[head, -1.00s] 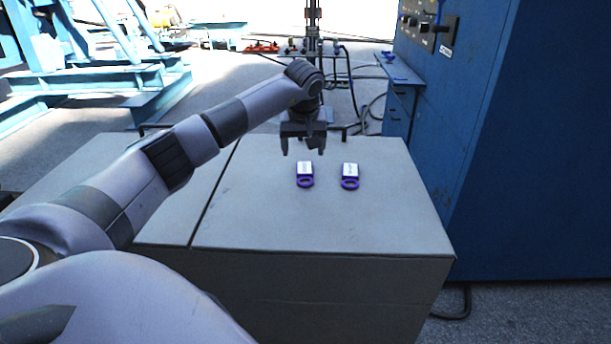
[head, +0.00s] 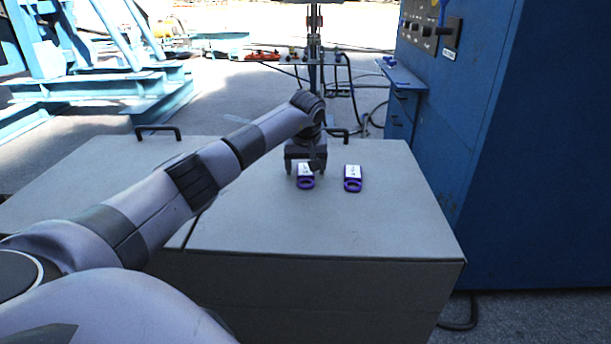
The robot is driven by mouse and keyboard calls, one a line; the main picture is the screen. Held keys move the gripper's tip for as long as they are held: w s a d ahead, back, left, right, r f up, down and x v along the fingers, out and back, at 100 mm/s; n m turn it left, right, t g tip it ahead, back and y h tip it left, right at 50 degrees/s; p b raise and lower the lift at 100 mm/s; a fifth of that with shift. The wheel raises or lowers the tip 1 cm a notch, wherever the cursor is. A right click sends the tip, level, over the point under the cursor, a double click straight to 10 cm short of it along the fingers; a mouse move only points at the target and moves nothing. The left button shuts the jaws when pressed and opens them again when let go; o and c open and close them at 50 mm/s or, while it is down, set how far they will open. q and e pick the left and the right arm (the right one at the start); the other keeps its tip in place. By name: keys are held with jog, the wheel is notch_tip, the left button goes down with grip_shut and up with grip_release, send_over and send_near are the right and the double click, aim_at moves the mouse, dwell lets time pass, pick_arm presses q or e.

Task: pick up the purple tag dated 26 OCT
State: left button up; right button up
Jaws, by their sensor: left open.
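Two purple tags with white labels and ring ends lie on the grey box top. The left tag (head: 305,183) is partly hidden at its far end by my left gripper. The right tag (head: 353,178) lies a short way to its right, in full view. The label writing is too small to read, so I cannot tell which is dated 26 OCT. My left gripper (head: 304,171) points down with its fingers open, one on either side of the left tag's label end. I cannot tell whether the fingers touch the tag. My right gripper is not in view.
The grey box top (head: 260,220) is otherwise clear, with black handles (head: 158,131) at its far edge. A tall blue cabinet (head: 540,150) stands close on the right. A stand with cables is behind the box.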

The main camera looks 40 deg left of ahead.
pick_arm(q)
jog(key=c, duration=1.1)
jog(key=shift+c, duration=0.2)
jog(key=shift+r, duration=0.15)
